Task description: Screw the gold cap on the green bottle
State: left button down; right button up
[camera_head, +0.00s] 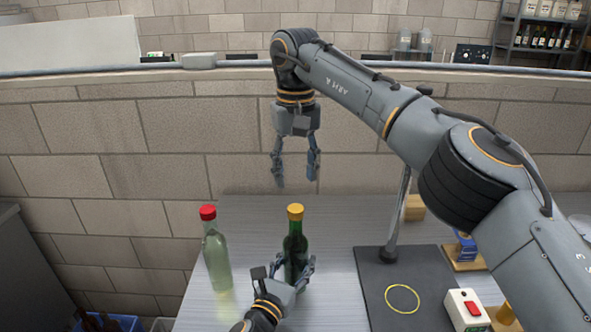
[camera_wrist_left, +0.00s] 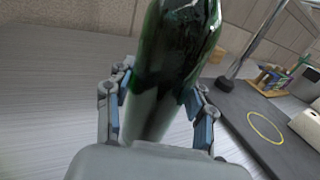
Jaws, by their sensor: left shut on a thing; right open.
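The green bottle (camera_head: 294,243) stands upright on the table, with the gold cap (camera_head: 295,211) sitting on its mouth. Whether the cap is tight cannot be seen. My left gripper (camera_head: 291,268) is shut around the lower body of the bottle. In the left wrist view, the fingers (camera_wrist_left: 162,98) lie on both sides of the dark green glass (camera_wrist_left: 178,45); the cap is out of that view. My right gripper (camera_head: 296,172) hangs above the bottle, pointing down, open and empty, with a clear gap between its fingertips and the cap.
A pale bottle with a red cap (camera_head: 216,255) stands to the left on the table (camera_head: 340,215). To the right lies a dark mat (camera_head: 372,290) with a yellow ring (camera_head: 402,298) and a metal post (camera_head: 399,215). A red-button box (camera_head: 467,310) stands further right. A brick wall is behind.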

aim_at(295, 208)
jog(key=shift+f, duration=0.1)
jog(key=shift+f, duration=3.9)
grip_shut()
